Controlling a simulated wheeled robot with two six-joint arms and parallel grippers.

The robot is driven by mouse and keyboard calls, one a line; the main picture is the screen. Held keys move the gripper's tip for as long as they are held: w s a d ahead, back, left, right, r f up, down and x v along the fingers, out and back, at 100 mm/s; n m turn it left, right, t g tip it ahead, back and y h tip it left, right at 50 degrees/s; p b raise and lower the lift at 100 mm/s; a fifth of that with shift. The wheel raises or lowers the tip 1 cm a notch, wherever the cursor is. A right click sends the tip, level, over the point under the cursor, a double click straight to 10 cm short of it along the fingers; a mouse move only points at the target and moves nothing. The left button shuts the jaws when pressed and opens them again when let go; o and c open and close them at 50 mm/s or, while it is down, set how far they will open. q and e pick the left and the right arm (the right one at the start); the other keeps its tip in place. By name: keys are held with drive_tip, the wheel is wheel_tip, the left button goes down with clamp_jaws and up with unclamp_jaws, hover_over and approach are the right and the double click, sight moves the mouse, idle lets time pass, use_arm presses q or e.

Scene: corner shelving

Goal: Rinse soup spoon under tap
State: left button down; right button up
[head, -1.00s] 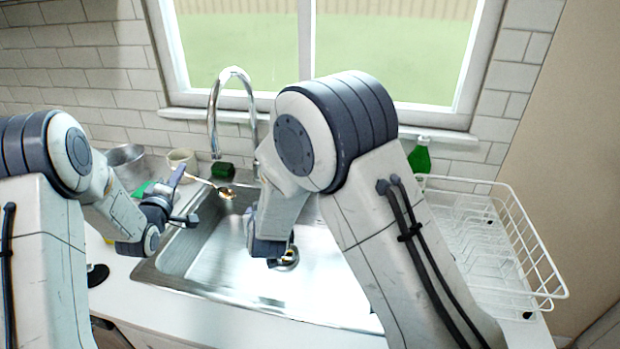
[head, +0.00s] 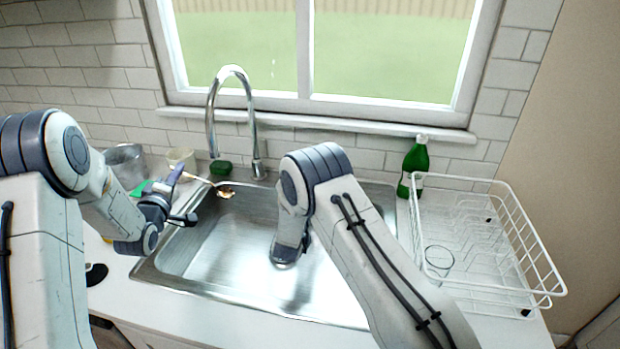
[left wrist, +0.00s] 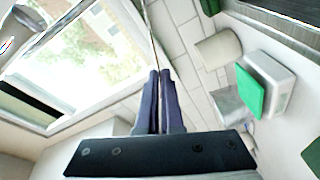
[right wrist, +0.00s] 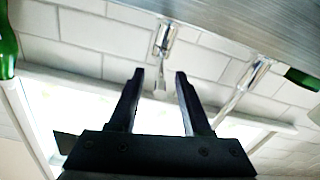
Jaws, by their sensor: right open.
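The soup spoon (head: 224,190) extends from my left gripper (head: 180,177) over the back left of the sink (head: 235,240). Its bowl end looks brownish and lies near and below the tap spout. In the left wrist view my left gripper (left wrist: 160,76) is shut on the thin spoon handle (left wrist: 152,35). The curved chrome tap (head: 232,72) rises behind the sink; I see no clear stream from it. My right arm reaches over the sink, its fingers hidden in the head view. In the right wrist view my right gripper (right wrist: 159,75) is open and empty, with tap metal (right wrist: 163,42) beyond it.
A white wire dish rack (head: 545,295) with a clear glass (head: 438,262) stands at right. A green bottle (head: 415,165) stands behind it. The window sill is behind the tap.

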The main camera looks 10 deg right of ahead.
drive_tip(key=x, duration=0.5)
clamp_jaws()
idle(1.4)
